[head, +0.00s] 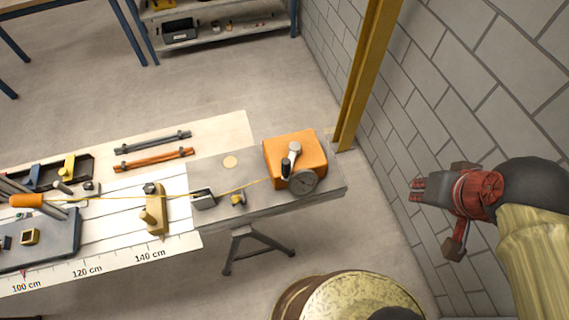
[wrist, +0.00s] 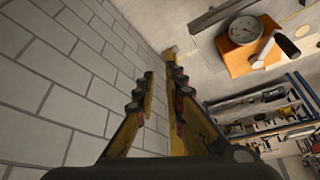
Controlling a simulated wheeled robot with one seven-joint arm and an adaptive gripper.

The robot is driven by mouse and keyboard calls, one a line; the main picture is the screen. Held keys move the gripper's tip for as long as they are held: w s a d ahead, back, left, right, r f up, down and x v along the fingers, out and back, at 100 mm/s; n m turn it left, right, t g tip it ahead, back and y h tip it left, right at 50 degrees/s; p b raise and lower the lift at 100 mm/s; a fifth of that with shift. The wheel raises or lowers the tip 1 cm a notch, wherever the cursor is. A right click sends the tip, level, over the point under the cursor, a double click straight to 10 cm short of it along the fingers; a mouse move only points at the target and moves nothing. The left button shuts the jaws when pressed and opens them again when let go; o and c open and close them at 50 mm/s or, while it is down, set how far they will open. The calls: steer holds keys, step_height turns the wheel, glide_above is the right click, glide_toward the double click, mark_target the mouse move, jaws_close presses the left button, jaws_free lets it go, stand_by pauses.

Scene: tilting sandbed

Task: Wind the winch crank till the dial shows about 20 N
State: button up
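The orange winch (head: 308,148) sits at the right end of the grey end plate. Its crank (head: 292,158) has a pale arm and a black knob (head: 286,167). The round grey dial (head: 303,181) is on its near side; the reading is too small to tell. In the wrist view the winch (wrist: 240,64), dial (wrist: 245,29) and crank arm (wrist: 286,45) show at the upper right. My gripper (head: 414,190) is well to the right of the winch, touching nothing. In the wrist view its fingers (wrist: 160,88) are apart and empty.
A yellow cord (head: 110,197) runs from the winch leftward over the bench. A yellow post (head: 365,75) stands behind the winch by the block wall (head: 460,90). A round drum-like top (head: 360,300) is in front. Open space lies between my gripper and the winch.

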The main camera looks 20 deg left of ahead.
mark_target(286, 168)
steer(key=o, duration=0.4)
steer(key=f+g, duration=0.1)
steer(key=f, duration=0.1)
steer(key=w+f+g+p, duration=0.1)
steer(key=f, duration=0.1)
steer(key=f+g, duration=0.1)
steer(key=f, duration=0.1)
steer(key=shift+w+a+f+m+p, duration=0.2)
steer(key=shift+w+a+m+p, duration=0.1)
steer(key=shift+w+p, duration=0.1)
steer(key=shift+o, duration=1)
steer(key=f+g, duration=0.1)
steer(key=a+f+g+y, duration=0.1)
steer(key=f+p, duration=0.1)
steer(key=shift+s+a+f+m+g, duration=0.15)
steer(key=shift+a+f+m+g, duration=0.15)
steer(key=shift+a+m+g, duration=0.1)
steer(key=s+a+f+m+g+y+p, duration=0.1)
steer(key=a+f+m+g+y+p, duration=0.1)
steer(key=a+f+m+g+y, duration=0.4)
steer(key=a+f+m+g+y+p, duration=0.15)
steer(key=a+f+y, duration=0.25)
steer(key=a, duration=0.4)
steer(key=w+a+r+m+t+y, duration=0.3)
steer(key=w+a+r+m+y, duration=0.25)
steer(key=w+a, duration=0.2)
steer(key=shift+g+y, duration=0.25)
steer(key=shift+x, duration=3.05)
steer(key=shift+f, duration=0.15)
steer(key=shift+c, duration=1)
